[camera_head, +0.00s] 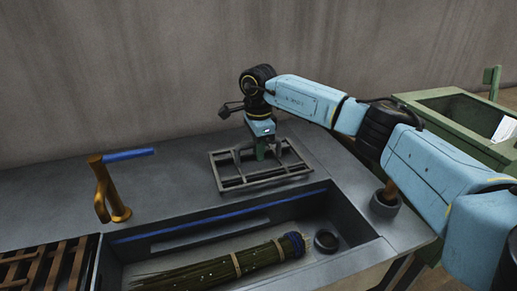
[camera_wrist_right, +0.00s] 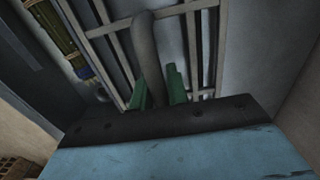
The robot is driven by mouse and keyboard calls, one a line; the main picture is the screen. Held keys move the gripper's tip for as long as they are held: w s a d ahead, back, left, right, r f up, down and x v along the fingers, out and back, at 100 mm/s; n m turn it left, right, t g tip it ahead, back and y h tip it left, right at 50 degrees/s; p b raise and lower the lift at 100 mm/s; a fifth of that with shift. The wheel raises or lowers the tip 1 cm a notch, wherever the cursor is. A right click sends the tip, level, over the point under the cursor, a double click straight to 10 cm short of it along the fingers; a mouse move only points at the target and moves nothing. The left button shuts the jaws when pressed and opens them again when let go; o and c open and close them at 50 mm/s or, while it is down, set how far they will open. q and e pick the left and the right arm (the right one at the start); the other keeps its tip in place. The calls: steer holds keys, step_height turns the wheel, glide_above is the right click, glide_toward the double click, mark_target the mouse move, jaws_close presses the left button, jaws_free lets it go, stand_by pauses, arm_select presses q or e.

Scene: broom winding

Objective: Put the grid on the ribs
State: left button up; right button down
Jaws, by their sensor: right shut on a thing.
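The grid (camera_head: 265,182) is a dark metal frame with crossbars and an arched handle, at the back of the counter behind the basin. My right gripper (camera_head: 262,152) is above its middle, pointing down, and shut on the handle. In the right wrist view the handle (camera_wrist_right: 148,55) rises between my green fingers (camera_wrist_right: 160,88), with the grid bars (camera_wrist_right: 185,9) beyond. I cannot tell whether the grid rests on the counter or hangs just above it. Ribs cannot be made out clearly. My left gripper is not in view.
A sunken basin (camera_head: 358,231) in front holds a bound broom bundle (camera_head: 210,267) and a small dark cup (camera_head: 326,241). A brass tap-like post with a blue handle (camera_head: 113,187) stands left. A wooden slatted rack (camera_head: 45,266) is at front left. A green bin (camera_head: 455,125) is at right.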

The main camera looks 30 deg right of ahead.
steer(key=shift+r, duration=0.1)
steer(key=c, duration=1.3)
jaws_free()
steer(key=shift+r, duration=0.15)
arm_select(q)
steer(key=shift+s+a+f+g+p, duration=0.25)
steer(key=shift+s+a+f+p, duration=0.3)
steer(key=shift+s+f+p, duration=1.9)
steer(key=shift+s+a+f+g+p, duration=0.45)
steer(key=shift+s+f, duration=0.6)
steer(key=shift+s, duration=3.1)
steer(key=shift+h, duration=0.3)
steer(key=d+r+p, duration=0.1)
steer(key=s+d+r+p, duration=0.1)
steer(key=p, duration=0.1)
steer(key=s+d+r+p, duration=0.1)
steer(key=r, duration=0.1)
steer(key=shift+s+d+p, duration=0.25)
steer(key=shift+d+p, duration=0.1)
arm_select(e)
step_height(320, 180, up, 20)
